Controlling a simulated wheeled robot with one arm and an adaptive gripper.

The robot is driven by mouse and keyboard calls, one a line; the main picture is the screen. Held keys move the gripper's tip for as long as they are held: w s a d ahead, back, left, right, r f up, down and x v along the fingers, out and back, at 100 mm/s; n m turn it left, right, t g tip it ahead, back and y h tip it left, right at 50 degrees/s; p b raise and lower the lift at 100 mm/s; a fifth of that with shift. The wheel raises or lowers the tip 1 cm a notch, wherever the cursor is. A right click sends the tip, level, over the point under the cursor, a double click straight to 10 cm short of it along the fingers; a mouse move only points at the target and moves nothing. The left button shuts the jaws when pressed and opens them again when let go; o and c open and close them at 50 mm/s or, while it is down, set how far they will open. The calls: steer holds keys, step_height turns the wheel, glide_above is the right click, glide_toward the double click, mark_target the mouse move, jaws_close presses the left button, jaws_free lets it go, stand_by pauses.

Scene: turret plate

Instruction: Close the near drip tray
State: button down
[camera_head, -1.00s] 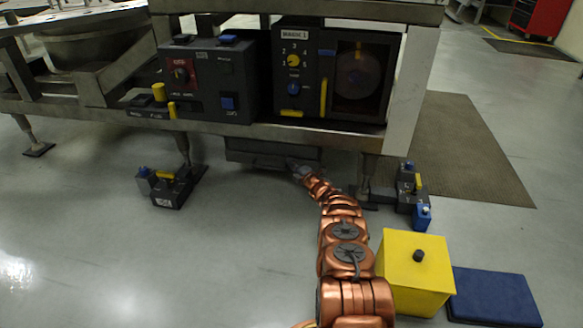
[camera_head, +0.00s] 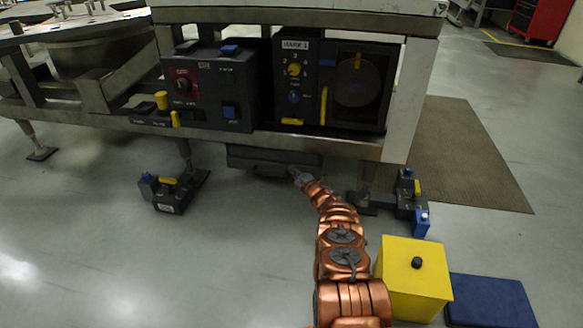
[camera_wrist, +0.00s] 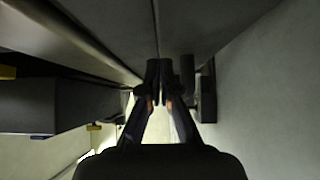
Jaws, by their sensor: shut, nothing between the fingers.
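The near drip tray (camera_head: 268,158) is a dark, flat drawer-like unit under the front edge of the metal bench. Its lower part shows a dark piece near the floor side, and how far it stands out is hard to tell. My gripper (camera_head: 297,173) is at the tray's lower right, at the end of my copper arm. Contact with the tray cannot be made out. In the wrist view my gripper (camera_wrist: 161,88) has its fingers together and holds nothing. Dark grey surfaces fill the top of that view, close to the fingertips.
Dark boxes with knobs (camera_head: 330,85) sit on the bench (camera_head: 285,137). Small dark devices stand on the floor at left (camera_head: 168,192) and right (camera_head: 408,200). A yellow box (camera_head: 412,280) and a blue pad (camera_head: 490,300) lie right of my arm.

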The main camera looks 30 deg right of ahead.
steer(key=s+a+p, duration=0.3)
steer(key=s+p, duration=0.2)
steer(key=s, duration=0.6)
steer(key=shift+s+f+p, duration=0.2)
steer(key=shift+s+p, duration=0.1)
steer(key=shift+s, duration=0.05)
